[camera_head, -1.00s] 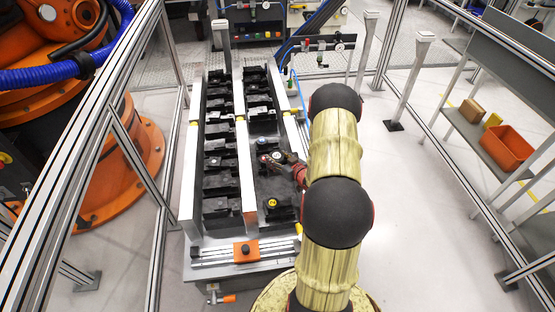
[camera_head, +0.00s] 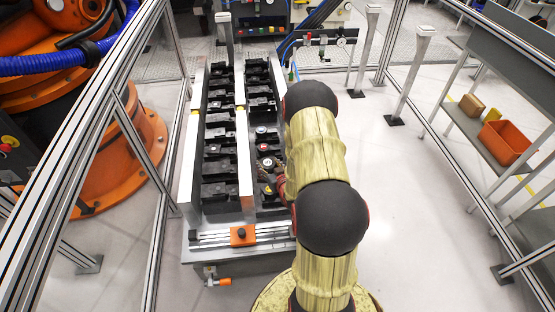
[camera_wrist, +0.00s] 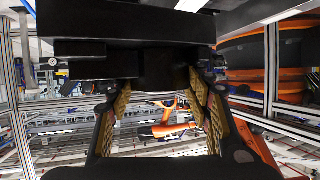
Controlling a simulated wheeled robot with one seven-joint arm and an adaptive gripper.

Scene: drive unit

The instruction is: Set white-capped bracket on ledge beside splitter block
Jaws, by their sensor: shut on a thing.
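My gripper (camera_head: 274,170) reaches into the right-hand channel of the drive unit, mostly hidden behind my arm in the head view. In the wrist view its two pale-padded fingers (camera_wrist: 162,98) are closed on a black bracket (camera_wrist: 165,70). In the head view a small white-topped part (camera_head: 267,162) shows at the gripper, seemingly the held bracket's cap. Just below it is a yellow-capped black block (camera_head: 268,188), and above it a dark block with a round top (camera_head: 262,130). I cannot tell which block is the splitter, nor whether the bracket touches the ledge.
A white rail (camera_head: 244,165) divides the channel from a left row of black blocks (camera_head: 216,168). An orange box (camera_head: 242,236) sits at the unit's front. Metal frame posts (camera_head: 180,100) stand left, and a shelf with an orange bin (camera_head: 504,142) is at right.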

